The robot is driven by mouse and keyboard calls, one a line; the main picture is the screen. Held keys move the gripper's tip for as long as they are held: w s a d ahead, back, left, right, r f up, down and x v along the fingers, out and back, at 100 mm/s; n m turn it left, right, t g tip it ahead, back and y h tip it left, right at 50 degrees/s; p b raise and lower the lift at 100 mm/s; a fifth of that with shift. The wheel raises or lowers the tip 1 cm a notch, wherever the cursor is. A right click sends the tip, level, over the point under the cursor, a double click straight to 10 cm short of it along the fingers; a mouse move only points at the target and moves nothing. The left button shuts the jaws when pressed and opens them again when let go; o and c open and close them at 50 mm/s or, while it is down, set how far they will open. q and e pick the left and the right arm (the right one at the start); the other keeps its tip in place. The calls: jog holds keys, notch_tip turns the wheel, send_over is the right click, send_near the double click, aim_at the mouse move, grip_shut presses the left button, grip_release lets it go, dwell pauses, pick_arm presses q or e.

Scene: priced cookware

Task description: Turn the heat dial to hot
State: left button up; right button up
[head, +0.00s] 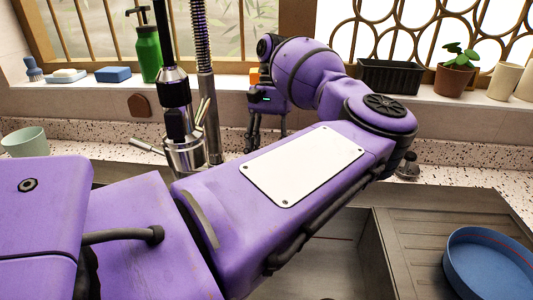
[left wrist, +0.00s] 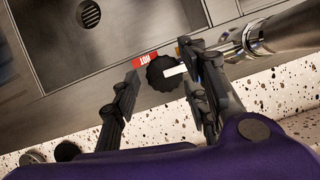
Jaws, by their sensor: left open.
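In the left wrist view a black scalloped dial (left wrist: 160,76) sits beside the sink with a white pointer mark turned toward the picture's right. A red label reading HOT (left wrist: 145,61) lies at its upper left. My left gripper (left wrist: 161,63) is open, one finger on each side of the dial. The right finger is close to the white mark; I cannot tell whether either finger touches. In the head view my left gripper (head: 253,147) points down behind my forearm, near the faucet. The dial is hidden there. My right gripper is not in view.
The metal faucet (head: 185,158) stands just left of my gripper and also shows in the left wrist view (left wrist: 285,30). A green bottle (head: 148,54), black planter (head: 389,77) and potted plant (head: 453,80) line the sill. A blue pan (head: 487,266) lies at the right.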

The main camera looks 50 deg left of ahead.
pick_arm(q)
jog(key=shift+f, duration=0.15)
jog(key=shift+c, duration=0.5)
jog(key=c, duration=0.6)
jog(key=shift+c, duration=1.4)
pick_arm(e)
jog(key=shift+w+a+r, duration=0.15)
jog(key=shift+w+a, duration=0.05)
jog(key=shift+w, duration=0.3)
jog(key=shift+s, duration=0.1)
